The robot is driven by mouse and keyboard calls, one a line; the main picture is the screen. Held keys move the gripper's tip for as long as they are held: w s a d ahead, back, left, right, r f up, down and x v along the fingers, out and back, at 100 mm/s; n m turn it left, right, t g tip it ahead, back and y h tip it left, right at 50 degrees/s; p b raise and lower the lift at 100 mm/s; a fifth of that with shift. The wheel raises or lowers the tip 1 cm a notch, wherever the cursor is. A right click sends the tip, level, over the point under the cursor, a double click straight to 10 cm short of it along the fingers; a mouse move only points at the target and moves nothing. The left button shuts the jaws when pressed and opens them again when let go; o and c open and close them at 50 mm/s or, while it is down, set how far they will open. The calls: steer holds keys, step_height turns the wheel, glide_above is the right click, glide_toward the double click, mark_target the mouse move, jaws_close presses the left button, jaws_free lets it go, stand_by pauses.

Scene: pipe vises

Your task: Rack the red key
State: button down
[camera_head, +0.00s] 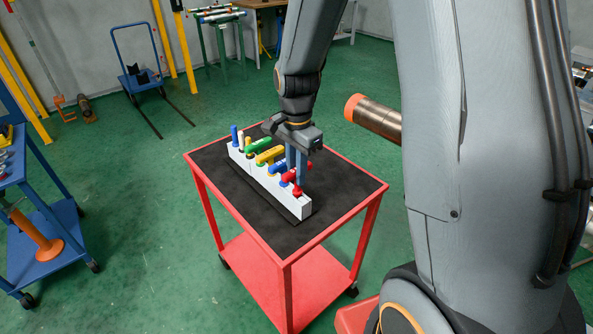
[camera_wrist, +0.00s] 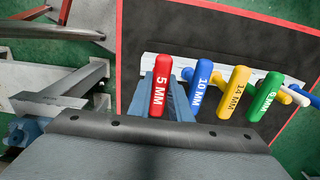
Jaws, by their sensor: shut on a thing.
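The red key (camera_head: 288,176), marked 5 MM, stands at the near end of the white rack (camera_head: 303,208) on the cart. In the wrist view the red key (camera_wrist: 161,88) shows its handle between the blue fingers of my gripper (camera_wrist: 162,98). My gripper (camera_head: 297,170) points down over the near end of the rack and is shut on the red key. A red part shows low by the rack's top. I cannot tell how deep the key sits in the rack.
Blue (camera_wrist: 203,83), yellow (camera_wrist: 235,92) and green (camera_wrist: 265,96) keys stand in a row close beside the red one. The red cart (camera_head: 334,229) has a black top with free room around the rack. A blue cart (camera_head: 47,200) stands at left.

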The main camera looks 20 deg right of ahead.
steer(key=shift+f, duration=0.7)
stand_by(1.4)
steer(key=c, duration=1.5)
jaws_free()
steer(key=shift+c, duration=0.2)
steer(key=shift+r+b, duration=0.95)
steer(key=shift+r, duration=2.95)
steer(key=s+f+n+t, duration=0.1)
steer(key=s+f+n, duration=0.2)
steer(key=s+n, duration=1)
steer(key=shift+n, duration=0.3)
